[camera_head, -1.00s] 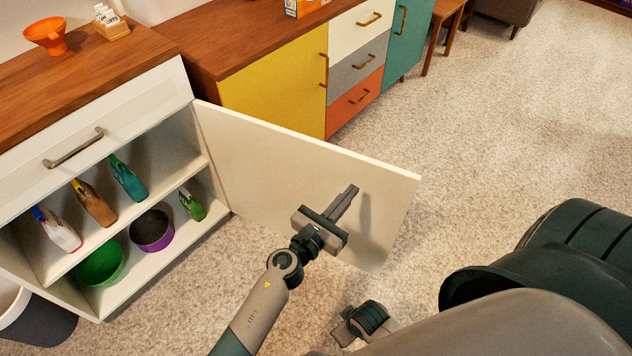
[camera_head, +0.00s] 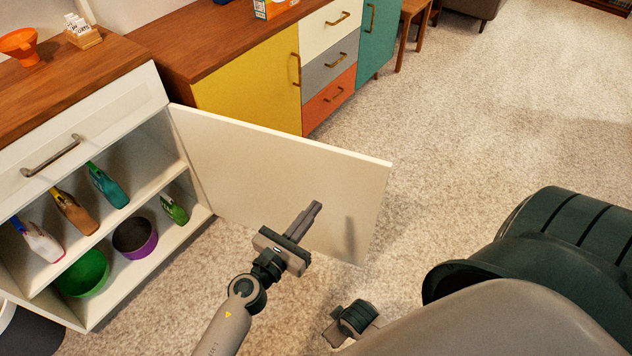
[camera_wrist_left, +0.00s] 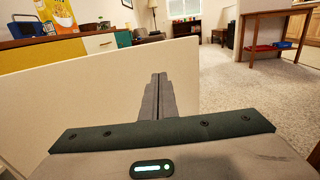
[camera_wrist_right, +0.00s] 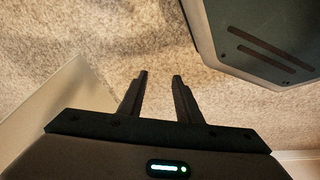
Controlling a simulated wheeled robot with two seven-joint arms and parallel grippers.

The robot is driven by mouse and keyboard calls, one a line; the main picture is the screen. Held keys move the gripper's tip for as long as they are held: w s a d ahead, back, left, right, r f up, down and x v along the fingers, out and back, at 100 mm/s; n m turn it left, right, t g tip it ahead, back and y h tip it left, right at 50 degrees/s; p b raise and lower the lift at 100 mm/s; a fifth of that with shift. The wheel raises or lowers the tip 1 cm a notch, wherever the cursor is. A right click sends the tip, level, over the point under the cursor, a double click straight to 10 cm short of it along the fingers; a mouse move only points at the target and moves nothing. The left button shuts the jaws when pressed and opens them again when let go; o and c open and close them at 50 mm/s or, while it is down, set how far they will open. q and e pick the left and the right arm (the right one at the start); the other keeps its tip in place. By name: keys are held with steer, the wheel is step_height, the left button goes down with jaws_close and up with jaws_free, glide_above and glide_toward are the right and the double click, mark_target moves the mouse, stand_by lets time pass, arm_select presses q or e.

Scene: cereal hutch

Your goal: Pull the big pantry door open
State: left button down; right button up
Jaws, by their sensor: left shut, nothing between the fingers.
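The big white pantry door (camera_head: 265,165) stands swung wide open from the white cabinet, hinged at the cabinet's right side. Its inner face shows in the head view, and it also fills the left part of the left wrist view (camera_wrist_left: 70,100). My left gripper (camera_head: 315,207) is shut and empty, in front of the door's inner face near its free end. I cannot tell whether the fingertips touch it. My right gripper (camera_wrist_right: 160,75) is open and empty over the carpet; in the head view it shows low in the middle, partly hidden by my body.
The open cabinet holds several bottles, a green bowl (camera_head: 84,272) and a purple bowl (camera_head: 135,237) on its shelves. A yellow cupboard (camera_head: 250,90) with coloured drawers stands behind the door. Carpet to the right is clear. A dark bin (camera_head: 30,330) stands at lower left.

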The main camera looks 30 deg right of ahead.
arm_select(q)
steer(key=v, duration=0.2)
steer(key=s+v, duration=0.1)
steer(key=v, duration=0.2)
steer(key=shift+d, duration=0.15)
arm_select(e)
steer(key=shift+s+f, duration=0.4)
steer(key=shift+f, duration=0.05)
